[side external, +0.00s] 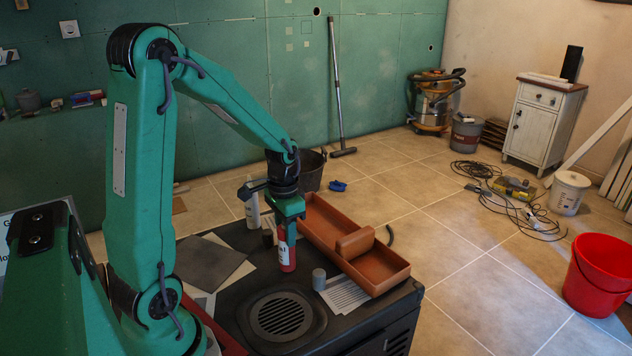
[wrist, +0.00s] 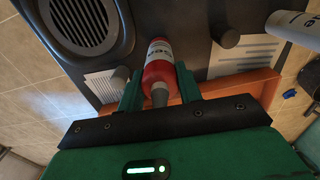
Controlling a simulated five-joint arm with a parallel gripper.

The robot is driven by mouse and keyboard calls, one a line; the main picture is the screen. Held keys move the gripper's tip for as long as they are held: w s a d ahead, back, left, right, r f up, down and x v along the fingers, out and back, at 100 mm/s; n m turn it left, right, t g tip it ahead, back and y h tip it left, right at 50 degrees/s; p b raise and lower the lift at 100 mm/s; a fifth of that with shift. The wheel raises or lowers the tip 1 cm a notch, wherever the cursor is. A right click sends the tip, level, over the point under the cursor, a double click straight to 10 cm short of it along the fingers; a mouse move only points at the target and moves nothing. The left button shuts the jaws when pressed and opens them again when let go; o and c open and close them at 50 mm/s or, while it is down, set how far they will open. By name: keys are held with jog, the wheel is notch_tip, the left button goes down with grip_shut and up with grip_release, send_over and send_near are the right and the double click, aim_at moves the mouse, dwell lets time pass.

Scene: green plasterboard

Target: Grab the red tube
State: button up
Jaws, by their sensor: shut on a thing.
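The red tube (side external: 286,252) stands upright at the end of my green arm in the side view, over the dark bench top. It has a white label band and, in the wrist view (wrist: 158,72), a grey tip pointing toward my gripper. My gripper (side external: 289,222) reaches down onto the tube from above. In the wrist view its two green fingers (wrist: 160,88) lie on either side of the tube and are shut on it. Whether the tube's base touches the bench cannot be told.
A small grey cylinder (side external: 319,279) stands close by, and a white bottle (side external: 252,209) is behind. Papers lie on the bench.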

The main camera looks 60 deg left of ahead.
jog(key=shift+r, duration=0.45)
jog(key=r, duration=0.3)
jog(key=shift+d, duration=0.4)
jog(key=s+d+r, duration=0.1)
jog(key=d+r, duration=0.5)
jog(key=d, duration=0.4)
jog(key=shift+s+d+r, duration=0.15)
jog(key=shift+d+r, duration=0.05)
jog(key=shift+d, duration=0.2)
